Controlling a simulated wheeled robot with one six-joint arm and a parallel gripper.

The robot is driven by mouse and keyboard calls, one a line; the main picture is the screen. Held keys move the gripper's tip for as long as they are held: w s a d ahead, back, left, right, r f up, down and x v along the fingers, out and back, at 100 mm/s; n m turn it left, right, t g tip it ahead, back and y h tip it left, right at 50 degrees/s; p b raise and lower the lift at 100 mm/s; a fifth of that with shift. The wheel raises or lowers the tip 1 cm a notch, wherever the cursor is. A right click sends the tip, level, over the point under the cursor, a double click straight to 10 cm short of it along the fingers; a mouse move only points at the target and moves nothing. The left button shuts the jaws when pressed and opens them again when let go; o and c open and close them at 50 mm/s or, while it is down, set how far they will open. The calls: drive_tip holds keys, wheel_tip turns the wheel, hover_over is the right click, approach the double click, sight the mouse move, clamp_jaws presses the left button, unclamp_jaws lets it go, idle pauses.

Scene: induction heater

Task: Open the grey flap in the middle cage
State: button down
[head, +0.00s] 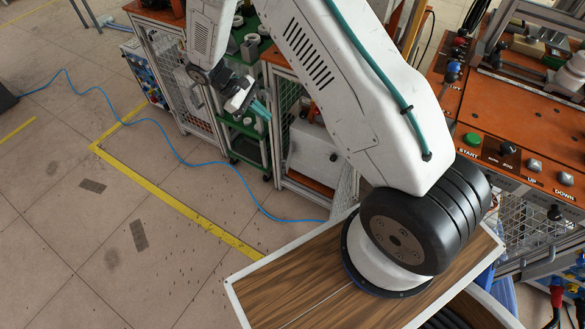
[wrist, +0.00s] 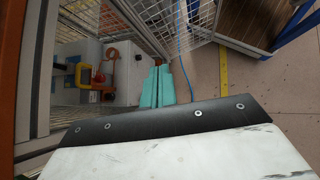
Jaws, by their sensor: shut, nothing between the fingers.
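The middle cage (head: 284,176) has an aluminium frame and wire mesh. A light grey box with a flat front (head: 312,152) is inside it; this front looks like the grey flap. In the wrist view the grey box (wrist: 127,82) shows with an orange-red handle-like part (wrist: 108,53) on it. I cannot tell the flap's edges or hinge. My gripper (head: 263,109) has teal fingers, shut and empty, left of the box in the head view. In the wrist view the fingers (wrist: 158,86) are just right of the box; contact cannot be told.
A mesh panel (head: 345,190) stands out at the cage's right. A green shelf cart (head: 247,130) is left of the cage. A yellow-and-red part (wrist: 86,77) sits deeper inside. A blue cable (head: 190,160) and yellow line cross the open floor.

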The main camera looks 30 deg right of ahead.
drive_tip(key=s+d+r+m+t+y, duration=0.1)
drive_tip(key=s+r+m+y, duration=0.2)
drive_tip(key=s+r, duration=0.85)
drive_tip(key=s+r+m+t+y, duration=0.2)
drive_tip(key=s+r, duration=0.6)
drive_tip(key=r, duration=0.6)
drive_tip(key=s+r+m+t+y, duration=0.2)
drive_tip(key=s+r+t, duration=0.25)
drive_tip(key=s, duration=0.75)
drive_tip(key=w+d+f+m+g, duration=0.1)
drive_tip(key=w+d+f, duration=0.4)
drive_tip(key=f, duration=0.4)
drive_tip(key=w+d+f+m+g, duration=0.1)
drive_tip(key=w+d+f+g, duration=0.1)
drive_tip(key=w+f, duration=0.55)
drive_tip(key=w+d+f+m+g, duration=0.1)
drive_tip(key=w+d+f, duration=0.35)
drive_tip(key=f, duration=0.45)
drive_tip(key=w+d+f+m+t, duration=0.1)
drive_tip(key=w+f+m+t, duration=0.15)
drive_tip(key=f, duration=1.65)
drive_tip(key=w+f+m+t, duration=0.1)
drive_tip(key=w+f+t, duration=0.3)
drive_tip(key=f, duration=1.5)
drive_tip(key=w+a+f+t, duration=0.1)
drive_tip(key=w+f+t, duration=0.2)
drive_tip(key=w+f, duration=0.5)
drive_tip(key=w+m, duration=0.1)
drive_tip(key=w, duration=0.2)
drive_tip(key=shift+y, duration=0.4)
